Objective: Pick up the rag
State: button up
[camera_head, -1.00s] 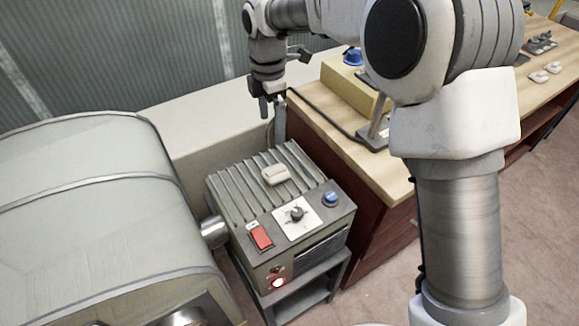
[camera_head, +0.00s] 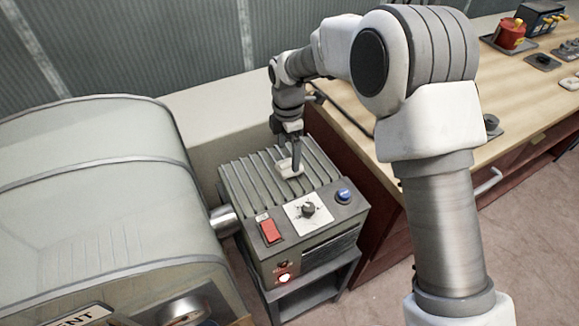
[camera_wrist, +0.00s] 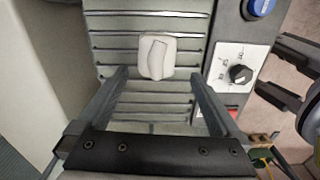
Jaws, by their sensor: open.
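The rag is a small, whitish folded piece (camera_head: 288,169) lying on the ribbed top of a grey machine (camera_head: 241,187). In the wrist view the rag (camera_wrist: 157,56) lies on the ribs, just beyond the fingertips and roughly centred between them. My gripper (camera_head: 290,160) is right above the rag in the head view, and a finger hides part of it. In the wrist view my gripper (camera_wrist: 160,75) is open and empty, with its two fingers wide apart. I cannot tell the exact height of the fingertips over the rag.
The machine's front panel has a red switch (camera_head: 271,231), a dial (camera_head: 308,209) and a blue button (camera_head: 344,195). A large rounded casing (camera_head: 95,200) stands close on the left. A wooden bench (camera_head: 350,125) borders the right, with a red-and-yellow item (camera_head: 510,35) at its far end.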

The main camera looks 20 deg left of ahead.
aim_at(288, 161)
jog(key=f, duration=0.5)
jog(key=shift+w+f, duration=0.1)
jog(key=shift+w, duration=0.2)
jog(key=shift+c, duration=0.3)
jog(key=shift+a, duration=0.1)
jog(key=c, duration=1.2)
